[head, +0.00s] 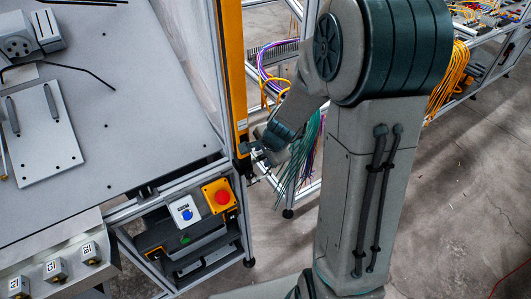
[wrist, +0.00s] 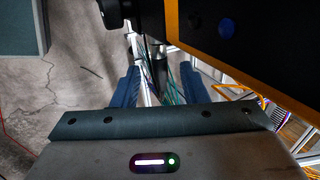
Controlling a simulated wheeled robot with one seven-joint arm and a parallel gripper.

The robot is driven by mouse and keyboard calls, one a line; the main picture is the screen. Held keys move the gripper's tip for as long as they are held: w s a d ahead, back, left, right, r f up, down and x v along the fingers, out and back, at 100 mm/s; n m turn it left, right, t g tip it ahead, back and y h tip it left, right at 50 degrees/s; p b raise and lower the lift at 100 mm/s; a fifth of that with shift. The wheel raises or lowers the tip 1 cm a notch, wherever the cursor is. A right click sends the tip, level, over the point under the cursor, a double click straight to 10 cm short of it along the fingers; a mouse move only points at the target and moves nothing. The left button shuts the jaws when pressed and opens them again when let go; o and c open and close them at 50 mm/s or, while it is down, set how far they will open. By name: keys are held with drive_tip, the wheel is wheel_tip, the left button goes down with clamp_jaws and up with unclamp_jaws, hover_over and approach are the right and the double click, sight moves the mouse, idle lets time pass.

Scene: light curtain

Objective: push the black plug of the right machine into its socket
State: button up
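The right machine's yellow light curtain post (head: 231,75) stands upright left of my arm in the head view. It also shows in the wrist view as a black panel with a yellow edge (wrist: 171,25). My gripper (head: 250,150) is beside the post's lower part in the head view. In the wrist view its two blue fingers (wrist: 157,88) are apart, with a dark upright piece (wrist: 158,65) showing between or beyond them. I cannot tell whether this piece is the black plug or whether the fingers touch it. Dark parts also show at the top centre. The socket cannot be made out.
A grey machine table (head: 140,110) fills the left of the head view. A red stop button (head: 221,196) and a blue button (head: 187,214) sit below its edge. Green and purple cables (head: 303,150) hang behind my gripper. Bare floor (head: 455,200) lies to the right.

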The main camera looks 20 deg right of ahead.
drive_tip(key=p+v, duration=0.3)
drive_tip(key=v, duration=1)
drive_tip(key=shift+r, duration=0.35)
drive_tip(key=shift+s, duration=0.15)
drive_tip(key=s+r+n, duration=0.3)
drive_tip(key=s+n, duration=0.4)
drive_tip(key=s+a+r+n+g+h, duration=0.1)
drive_tip(key=s+r+n, duration=0.2)
drive_tip(key=s+n, duration=0.4)
drive_tip(key=shift+s+r+n+g+h, duration=0.15)
drive_tip(key=shift+r+n+g+h, duration=0.1)
drive_tip(key=shift+n+g+h, duration=0.05)
drive_tip(key=shift+a, duration=0.1)
